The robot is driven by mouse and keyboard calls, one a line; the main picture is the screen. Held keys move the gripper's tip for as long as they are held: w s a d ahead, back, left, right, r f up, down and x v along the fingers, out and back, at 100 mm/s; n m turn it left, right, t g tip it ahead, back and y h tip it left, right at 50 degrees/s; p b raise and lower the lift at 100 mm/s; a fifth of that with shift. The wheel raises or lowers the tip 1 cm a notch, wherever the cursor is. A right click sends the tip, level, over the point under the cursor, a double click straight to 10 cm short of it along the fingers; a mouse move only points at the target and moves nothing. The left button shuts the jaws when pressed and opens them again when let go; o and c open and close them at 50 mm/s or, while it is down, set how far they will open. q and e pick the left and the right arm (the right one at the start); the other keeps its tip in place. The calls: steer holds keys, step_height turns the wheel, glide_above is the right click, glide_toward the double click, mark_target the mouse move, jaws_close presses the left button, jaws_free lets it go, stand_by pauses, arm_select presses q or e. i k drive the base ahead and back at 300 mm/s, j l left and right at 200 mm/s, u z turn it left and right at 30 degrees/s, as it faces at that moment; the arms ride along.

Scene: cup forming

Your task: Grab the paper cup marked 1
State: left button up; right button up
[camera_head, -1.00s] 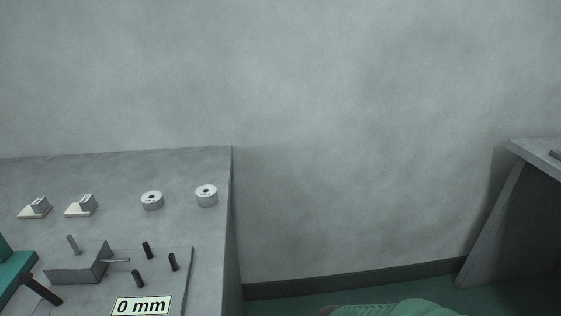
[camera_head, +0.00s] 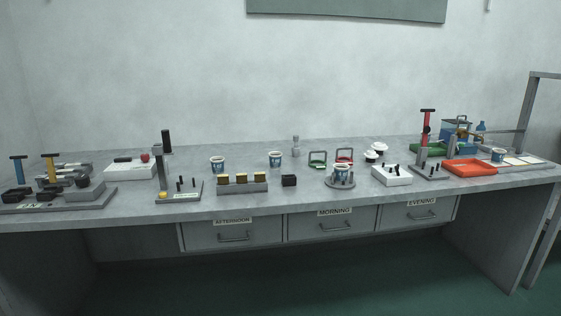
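Several small white paper cups with blue markings stand upright on the long grey bench. One cup (camera_head: 217,166) is left of centre, behind the block with yellow-topped pieces. A second cup (camera_head: 275,160) stands to its right. A third cup (camera_head: 340,172) is on a round grey base with pegs. A fourth cup (camera_head: 498,155) stands at the right end beside white cards. The markings are too small to read, so I cannot tell which cup is marked 1. Neither of my grippers is in view.
The bench (camera_head: 130,203) has drawers labelled AFTERNOON, MORNING and EVENING below its front edge. A black-handled press stand (camera_head: 164,165), a red-handled stand (camera_head: 425,140), a white block (camera_head: 391,175) and an orange tray (camera_head: 470,168) stand on it. The green floor (camera_head: 300,280) in front is clear.

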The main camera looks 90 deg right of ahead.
mark_target(275, 157)
steer(key=z, duration=0.45)
steer(key=i+j+z, duration=0.1)
steer(key=z, duration=0.35)
steer(key=j+z, duration=0.1)
steer(key=z, duration=0.35)
steer(key=j+z, duration=0.1)
steer(key=z, duration=0.35)
steer(key=j+z, duration=0.1)
steer(key=z, duration=0.35)
steer(key=j+z, duration=0.1)
steer(key=z, duration=0.35)
steer(key=j+z, duration=0.3)
steer(key=l, duration=0.1)
